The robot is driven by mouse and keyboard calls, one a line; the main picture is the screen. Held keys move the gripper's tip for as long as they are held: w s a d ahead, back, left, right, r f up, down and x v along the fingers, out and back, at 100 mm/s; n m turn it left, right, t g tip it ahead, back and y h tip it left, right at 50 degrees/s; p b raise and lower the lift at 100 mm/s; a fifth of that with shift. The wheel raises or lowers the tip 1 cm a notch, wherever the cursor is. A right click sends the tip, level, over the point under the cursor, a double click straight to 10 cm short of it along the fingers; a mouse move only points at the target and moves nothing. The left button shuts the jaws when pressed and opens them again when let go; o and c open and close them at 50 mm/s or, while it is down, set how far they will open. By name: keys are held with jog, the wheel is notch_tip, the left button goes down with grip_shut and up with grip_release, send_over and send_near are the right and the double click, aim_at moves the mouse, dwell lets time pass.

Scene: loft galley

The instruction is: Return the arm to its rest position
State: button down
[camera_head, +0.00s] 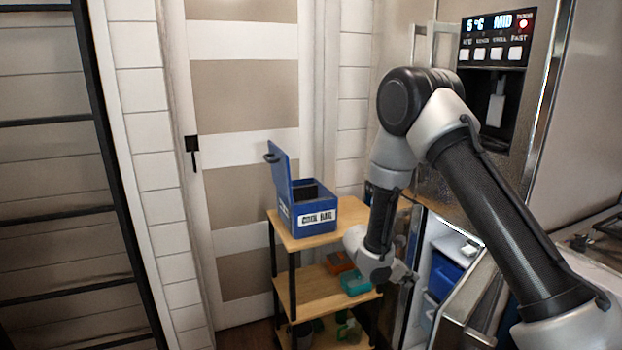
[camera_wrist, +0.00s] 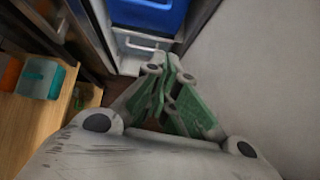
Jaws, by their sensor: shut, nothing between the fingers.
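My arm reaches in from the right in the head view and bends down in front of the fridge. My gripper (camera_wrist: 170,75) shows in the wrist view with its fingertips together and nothing between them. It points down towards a blue bin (camera_wrist: 150,14) and a pale drawer with a handle (camera_wrist: 142,46), and I see no contact.
A blue cool box (camera_head: 308,215) with its lid up stands on the wooden shelf unit (camera_head: 340,222). A teal container (camera_head: 356,284) and an orange one (camera_head: 339,263) sit on the shelf below. The fridge (camera_head: 545,90) is open low down, with a blue bin (camera_head: 445,272) inside. A black ladder (camera_head: 110,150) stands left.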

jog(key=s+d+r+m+g+y, duration=0.1)
jog(key=s+d+r+m, duration=0.25)
jog(key=r, duration=0.45)
jog(key=s+d+r+m, duration=0.3)
jog(key=r+m, duration=0.1)
jog(key=r, duration=0.4)
jog(key=s+d+r+m+g+y, duration=0.1)
jog(key=s+d+r+m, duration=0.25)
jog(key=r, duration=0.45)
jog(key=s+a+r+m+t+y, duration=0.1)
jog(key=s+r+m+y, duration=0.2)
jog(key=s, duration=0.8)
jog(key=s+a+r+m+t+y, duration=0.1)
jog(key=s+r+m+t+y, duration=0.1)
jog(key=s+r+m, duration=0.4)
jog(key=s+m+y, duration=0.1)
jog(key=s, duration=0.4)
jog(key=shift+a+r+y, duration=0.2)
jog(key=shift+r+y, duration=0.05)
jog(key=shift+y, duration=0.15)
jog(key=shift+w, duration=0.1)
